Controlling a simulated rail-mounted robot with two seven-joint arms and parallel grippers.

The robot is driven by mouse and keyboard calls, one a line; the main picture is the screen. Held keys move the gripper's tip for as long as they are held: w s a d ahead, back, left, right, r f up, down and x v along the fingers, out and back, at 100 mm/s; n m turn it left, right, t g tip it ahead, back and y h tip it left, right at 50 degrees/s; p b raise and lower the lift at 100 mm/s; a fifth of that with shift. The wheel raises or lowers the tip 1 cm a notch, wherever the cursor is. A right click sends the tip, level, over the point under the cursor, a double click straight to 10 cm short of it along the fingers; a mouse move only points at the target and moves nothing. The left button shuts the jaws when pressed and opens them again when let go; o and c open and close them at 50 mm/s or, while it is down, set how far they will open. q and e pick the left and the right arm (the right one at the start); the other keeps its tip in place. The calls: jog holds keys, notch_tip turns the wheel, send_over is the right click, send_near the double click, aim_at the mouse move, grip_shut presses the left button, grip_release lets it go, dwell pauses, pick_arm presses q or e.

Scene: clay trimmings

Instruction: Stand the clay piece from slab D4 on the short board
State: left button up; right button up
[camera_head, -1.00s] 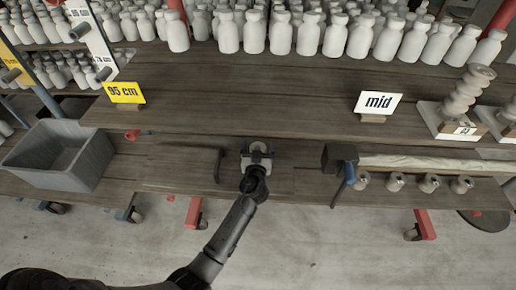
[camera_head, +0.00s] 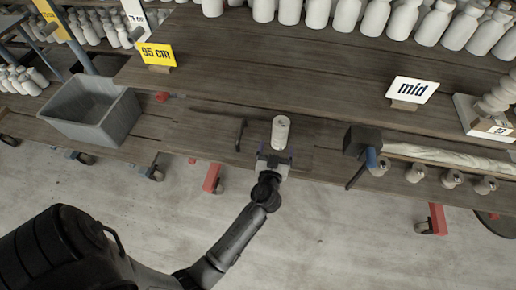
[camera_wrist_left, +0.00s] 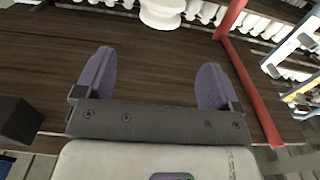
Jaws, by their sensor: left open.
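A pale, roughly cylindrical clay piece (camera_head: 281,131) stands upright on the dark wooden board (camera_head: 205,130) at the front of the bench in the head view. Whether it came from slab D4 cannot be read. My left gripper (camera_head: 275,158) is just on the near side of the piece, open and apparently clear of it. In the left wrist view the two purple fingers (camera_wrist_left: 157,85) are spread with only dark wood between them. A white rounded form (camera_wrist_left: 162,12) at the top edge is cut off; it may be the clay piece. My right gripper is not in view.
A grey bin (camera_head: 90,113) is at the left. A dark handle (camera_head: 240,134) stands left of the piece. The "95 cm" (camera_head: 158,55) and "mid" (camera_head: 413,90) signs stand behind.

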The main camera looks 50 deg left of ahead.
pick_arm(q)
jog(key=s+f+m+g+h, duration=0.1)
jog(key=s+f+g+h, duration=0.15)
jog(key=s, duration=0.45)
jog(key=s+f+m+g+h, duration=0.1)
jog(key=s+f+g, duration=0.2)
jog(key=s, duration=0.4)
jog(key=s+d+f+m+g+h, duration=0.1)
jog(key=s+d+m+g+h, duration=0.1)
jog(key=s, duration=0.5)
jog(key=s+d+f+m+g+h, duration=0.1)
jog(key=s+d+m+g+h, duration=0.2)
jog(key=s+d+m+h, duration=0.2)
jog(key=s+d, duration=0.1)
jog(key=s, duration=0.1)
jog(key=shift+s+d, duration=0.3)
jog(key=shift+r+g, duration=0.15)
jog(key=shift+g, duration=0.1)
